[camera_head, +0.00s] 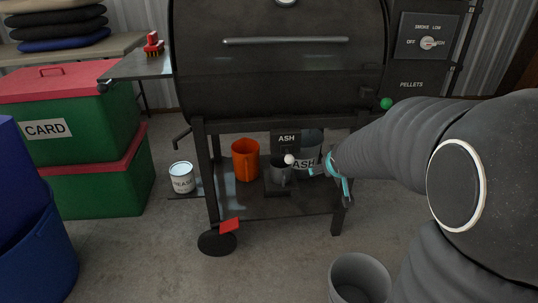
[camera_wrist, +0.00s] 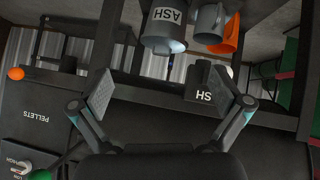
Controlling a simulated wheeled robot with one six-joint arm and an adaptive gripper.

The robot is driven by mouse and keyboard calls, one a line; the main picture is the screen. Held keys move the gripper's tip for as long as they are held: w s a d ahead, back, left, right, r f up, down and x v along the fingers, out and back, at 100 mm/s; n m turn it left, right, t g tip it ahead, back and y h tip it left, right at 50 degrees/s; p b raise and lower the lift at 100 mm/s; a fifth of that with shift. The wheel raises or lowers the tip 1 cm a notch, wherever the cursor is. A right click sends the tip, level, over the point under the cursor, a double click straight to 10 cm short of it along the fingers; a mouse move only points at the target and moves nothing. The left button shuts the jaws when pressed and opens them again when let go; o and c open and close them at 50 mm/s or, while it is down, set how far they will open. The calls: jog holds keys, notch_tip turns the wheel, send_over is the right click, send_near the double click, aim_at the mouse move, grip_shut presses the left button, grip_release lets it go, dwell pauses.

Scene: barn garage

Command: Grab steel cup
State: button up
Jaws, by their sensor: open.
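The steel cup (camera_head: 280,170) is a grey metal cup on the lower shelf under the smoker, between an orange mug and a silver ash can. In the wrist view, which is turned upside down, the steel cup (camera_wrist: 210,24) shows at the top, right of the ash can. My gripper (camera_head: 328,182) is to the right of the cup in the head view, in front of the ash can, and apart from the cup. In the wrist view my gripper (camera_wrist: 160,93) has its two pads wide apart with nothing between them.
The orange mug (camera_head: 245,160) stands left of the cup. The ash can (camera_head: 311,145) stands to its right. A black ash box (camera_head: 285,139) hangs above. The smoker's legs frame the shelf (camera_head: 245,205). A grease can (camera_head: 182,178) stands at left; a grey bin (camera_head: 358,272) is in front.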

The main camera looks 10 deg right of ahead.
jog(key=w+a+f+n+t+y+b, duration=0.2)
jog(key=w+f+y, duration=0.1)
jog(key=w+f, duration=0.5)
jog(key=n+t+y+b, duration=0.1)
jog(key=n+y, duration=0.1)
jog(key=y, duration=0.2)
send_near(276, 160)
jog(key=shift+m, duration=0.3)
jog(key=shift+b+x, duration=0.55)
jog(key=shift+x, duration=2.2)
jog(key=shift+s+f, duration=0.1)
jog(key=shift+f, duration=0.1)
jog(key=c, duration=1.1)
jog(key=shift+r, duration=0.1)
